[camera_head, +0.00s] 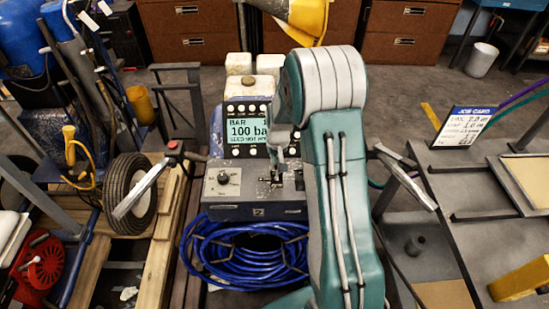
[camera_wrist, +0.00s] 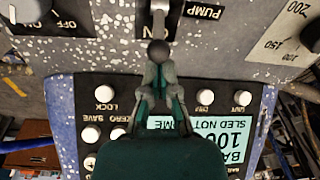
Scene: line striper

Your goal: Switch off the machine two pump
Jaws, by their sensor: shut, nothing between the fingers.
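The machine marked 2 has a grey control box (camera_head: 258,211) in the middle of the head view. In the wrist view, its panel appears upside down, with a PUMP label (camera_wrist: 203,11) at the top. Beside the label is a metal switch lever (camera_wrist: 159,25) with a dark ball knob (camera_wrist: 159,52). The lever lies over the ON lettering and partly covers it. My gripper (camera_wrist: 158,70) is shut and empty, its fingertips right at the knob; I cannot tell whether they touch it. In the head view, my gripper (camera_head: 276,172) is over the control box, where my arm partly hides the switch.
A display (camera_head: 246,130) reading 100 bar stands behind the box, with buttons around it. A rotary knob (camera_head: 223,178) is left of the switch. A coiled blue hose (camera_head: 215,250) hangs below. A tyre (camera_head: 130,190) is at left, and a job card (camera_head: 463,127) stands at right.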

